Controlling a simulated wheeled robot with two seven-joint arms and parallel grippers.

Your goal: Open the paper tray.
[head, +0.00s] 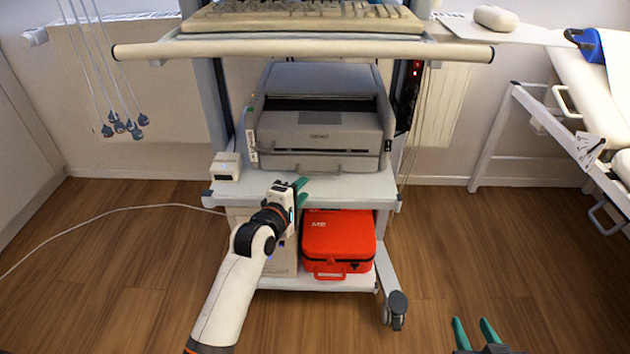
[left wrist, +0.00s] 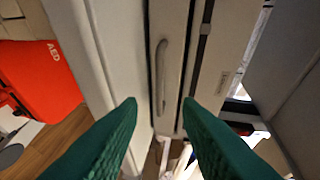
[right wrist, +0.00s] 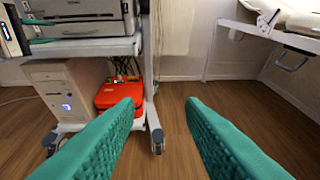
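The grey printer (head: 320,125) stands on the cart's middle shelf. The paper tray (head: 290,160) forms its lower front, with a curved handle (head: 318,168). In the left wrist view the tray handle (left wrist: 161,75) appears ahead of my left gripper (left wrist: 160,108), whose green fingers are apart and empty. In the head view my left gripper (head: 303,191) is just in front of the shelf, below and left of the handle. Contact with the handle does not show. The tray looks closed. My right gripper (head: 476,331) is open and empty at lower right, away from the printer.
A red AED case (head: 338,240) and a computer tower (right wrist: 62,90) are on the lower shelf. A small white box (head: 226,166) sits left of the printer. A keyboard (head: 300,17) is on the top shelf. Floor (head: 480,260) to the right is clear.

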